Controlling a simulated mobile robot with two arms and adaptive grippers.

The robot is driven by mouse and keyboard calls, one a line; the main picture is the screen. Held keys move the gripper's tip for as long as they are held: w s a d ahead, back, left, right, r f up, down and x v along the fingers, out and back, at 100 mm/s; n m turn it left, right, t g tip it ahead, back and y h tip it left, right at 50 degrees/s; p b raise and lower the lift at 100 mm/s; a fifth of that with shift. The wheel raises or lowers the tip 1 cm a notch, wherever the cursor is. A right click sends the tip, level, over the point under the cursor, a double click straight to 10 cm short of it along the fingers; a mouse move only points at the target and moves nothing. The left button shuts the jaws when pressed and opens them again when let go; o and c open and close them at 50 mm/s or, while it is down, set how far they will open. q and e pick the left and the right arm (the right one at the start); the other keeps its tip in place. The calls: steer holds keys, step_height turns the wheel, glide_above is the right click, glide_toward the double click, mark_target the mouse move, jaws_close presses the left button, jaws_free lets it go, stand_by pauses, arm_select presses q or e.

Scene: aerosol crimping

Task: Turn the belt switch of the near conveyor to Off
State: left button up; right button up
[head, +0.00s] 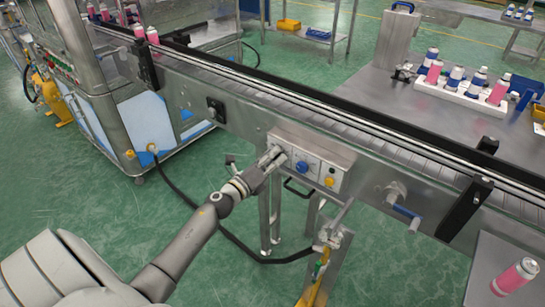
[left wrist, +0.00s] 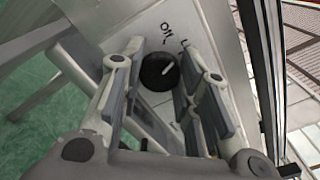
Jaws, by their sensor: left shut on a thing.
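The near conveyor (head: 240,92) runs diagonally across the head view, with a grey control box (head: 315,148) on its side. My left gripper (head: 274,158) is at the left end of that box and hides the switch there. In the left wrist view the belt switch (left wrist: 156,72) is a round black knob with a white pointer line, between the two fingers of my left gripper (left wrist: 160,80). The gripper is shut on the knob. The pointer is tilted toward the upper right; lettering is printed above the knob, partly cut off by a finger. My right gripper is out of view.
A blue knob (head: 301,168) and a yellow knob (head: 330,182) sit right of my gripper on the box. A black handle (head: 297,188) is below. A blue-handled crank (head: 405,212) sticks out farther right. A pink can (head: 513,278) lies on a table at lower right.

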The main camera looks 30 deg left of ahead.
arm_select(q)
steer(key=n+p, duration=0.1)
steer(key=n, duration=0.4)
steer(key=shift+f, duration=0.1)
steer(key=shift+n, duration=0.4)
steer(key=o, duration=1)
steer(key=shift+o, duration=0.2)
steer(key=s, duration=1.2)
steer(key=shift+a, duration=0.45)
